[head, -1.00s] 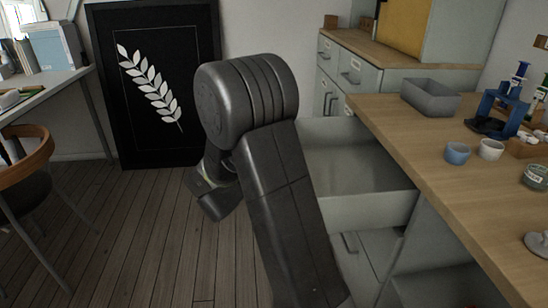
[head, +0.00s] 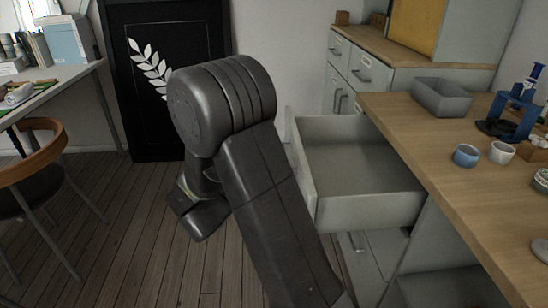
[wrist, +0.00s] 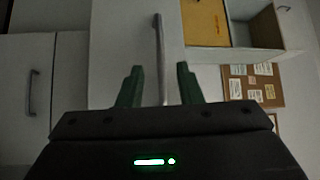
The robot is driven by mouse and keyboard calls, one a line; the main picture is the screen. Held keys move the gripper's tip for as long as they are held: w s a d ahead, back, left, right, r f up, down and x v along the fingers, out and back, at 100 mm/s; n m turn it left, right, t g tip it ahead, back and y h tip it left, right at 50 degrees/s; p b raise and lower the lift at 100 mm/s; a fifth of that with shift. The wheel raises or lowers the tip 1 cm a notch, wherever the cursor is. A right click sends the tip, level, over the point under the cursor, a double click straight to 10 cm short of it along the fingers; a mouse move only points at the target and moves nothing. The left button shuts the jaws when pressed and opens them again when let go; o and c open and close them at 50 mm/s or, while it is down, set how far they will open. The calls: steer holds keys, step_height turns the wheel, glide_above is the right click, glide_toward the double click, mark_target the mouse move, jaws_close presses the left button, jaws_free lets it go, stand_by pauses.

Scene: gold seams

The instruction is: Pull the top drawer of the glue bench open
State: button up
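The glue bench has a wooden top (head: 455,185) at the right of the head view. Its top drawer (head: 360,165) stands pulled out to the left, grey and empty inside. The drawer front (head: 300,165) is seen edge-on, close to the right of my arm. My gripper's fingertips are hidden in the head view. In the wrist view my gripper (wrist: 158,88) has its two green fingers apart. A grey bar handle (wrist: 159,45) on a pale front shows between them, with gaps on both sides. I cannot see any contact.
On the bench are a grey bin (head: 441,97), a blue cup (head: 466,155), a white cup (head: 502,152) and a blue stand (head: 512,115). A chair (head: 35,175) stands at the left. The wooden floor (head: 130,235) between is clear.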

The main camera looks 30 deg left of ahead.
steer(key=shift+p+v, duration=0.3)
steer(key=shift+v, duration=2.45)
steer(key=shift+w+d, duration=0.1)
steer(key=b+x, duration=0.2)
steer(key=x, duration=1.1)
steer(key=shift+w, duration=0.25)
steer(key=shift+w+d+r, duration=0.1)
steer(key=shift+w, duration=0.05)
